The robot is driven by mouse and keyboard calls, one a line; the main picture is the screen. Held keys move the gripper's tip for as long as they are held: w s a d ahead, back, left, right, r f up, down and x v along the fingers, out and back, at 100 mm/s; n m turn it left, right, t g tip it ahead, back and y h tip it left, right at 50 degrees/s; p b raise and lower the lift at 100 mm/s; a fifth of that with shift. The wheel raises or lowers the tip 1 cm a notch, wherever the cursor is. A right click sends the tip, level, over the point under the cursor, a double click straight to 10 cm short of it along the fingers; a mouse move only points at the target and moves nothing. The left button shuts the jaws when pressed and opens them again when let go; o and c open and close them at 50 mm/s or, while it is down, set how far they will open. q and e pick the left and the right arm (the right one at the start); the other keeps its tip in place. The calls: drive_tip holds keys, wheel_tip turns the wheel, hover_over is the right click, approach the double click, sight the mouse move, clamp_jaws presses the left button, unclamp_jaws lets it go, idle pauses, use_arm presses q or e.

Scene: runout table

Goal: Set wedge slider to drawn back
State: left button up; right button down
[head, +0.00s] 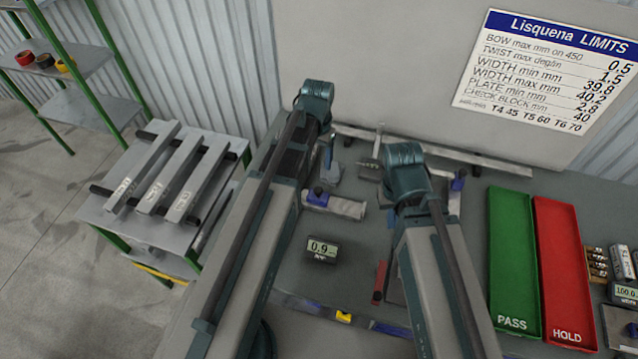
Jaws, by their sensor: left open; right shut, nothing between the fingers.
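I cannot tell for sure which part is the wedge slider. A pale grey block (347,208) with a dark blue knob (318,192) at its left end lies mid-table and may be it. Whether the slider is drawn back cannot be read from this view.
A long metal bar (490,161) lies at the back below the limits board (550,70). A gauge reading 0.9 (321,249), a red-topped part (380,282) and a strip with a yellow piece (343,316) are nearer. Green PASS (512,255) and red HOLD (562,265) trays stand right.

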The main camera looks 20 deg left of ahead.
sight(319, 189)
use_arm(q)
wheel_tip(319, 189, down, 14)
drive_tip(key=b, duration=1.3)
drive_tip(key=shift+r, duration=0.1)
drive_tip(key=shift+r, duration=0.1)
drive_tip(key=shift+c, duration=0.4)
clamp_jaws()
drive_tip(key=shift+d, duration=0.15)
